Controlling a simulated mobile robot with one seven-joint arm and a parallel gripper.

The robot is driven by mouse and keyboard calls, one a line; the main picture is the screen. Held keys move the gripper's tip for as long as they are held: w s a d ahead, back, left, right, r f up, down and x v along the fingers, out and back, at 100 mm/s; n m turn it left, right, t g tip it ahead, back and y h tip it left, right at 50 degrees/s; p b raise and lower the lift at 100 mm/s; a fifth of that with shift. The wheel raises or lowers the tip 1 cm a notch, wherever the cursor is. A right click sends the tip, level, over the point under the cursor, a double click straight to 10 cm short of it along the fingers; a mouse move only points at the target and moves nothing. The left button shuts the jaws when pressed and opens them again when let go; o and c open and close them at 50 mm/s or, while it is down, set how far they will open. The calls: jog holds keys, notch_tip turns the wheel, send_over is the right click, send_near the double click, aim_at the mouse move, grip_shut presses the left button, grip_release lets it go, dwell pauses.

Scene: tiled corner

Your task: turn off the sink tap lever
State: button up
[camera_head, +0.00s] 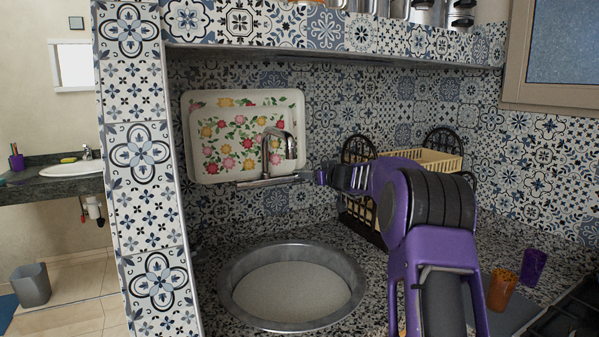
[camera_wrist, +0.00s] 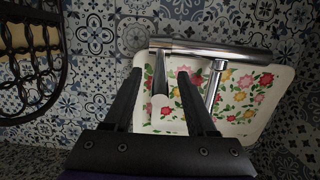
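The chrome sink tap (camera_head: 268,182) is fixed to the patterned tile wall above the round metal sink (camera_head: 235,295), with its curved spout (camera_head: 267,155) rising from the horizontal body. In the wrist view the tap body (camera_wrist: 225,50) runs across the top, and a short lever-like part (camera_wrist: 160,85) projects from its left end. My gripper (camera_head: 322,177) is at the right end of the tap. In the wrist view my gripper (camera_wrist: 160,72) is open, with its dark fingers on either side of that lever-like part. I cannot tell whether they touch it.
A floral tray (camera_head: 215,130) leans on the wall behind the tap. A black dish rack (camera_head: 358,148) with a cream basket (camera_head: 430,158) stands behind my arm. Orange (camera_head: 501,290) and purple (camera_head: 533,266) cups stand at the right. A tiled shelf edge (camera_head: 330,30) overhangs the sink.

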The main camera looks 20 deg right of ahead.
jog(key=shift+s, duration=0.1)
jog(key=shift+s+d+b, duration=0.1)
jog(key=shift+s+b, duration=0.2)
jog(key=shift+b, duration=0.4)
jog(key=b+v, duration=0.3)
jog(key=v, duration=0.4)
jog(key=shift+r, duration=0.2)
jog(key=shift+s, duration=0.15)
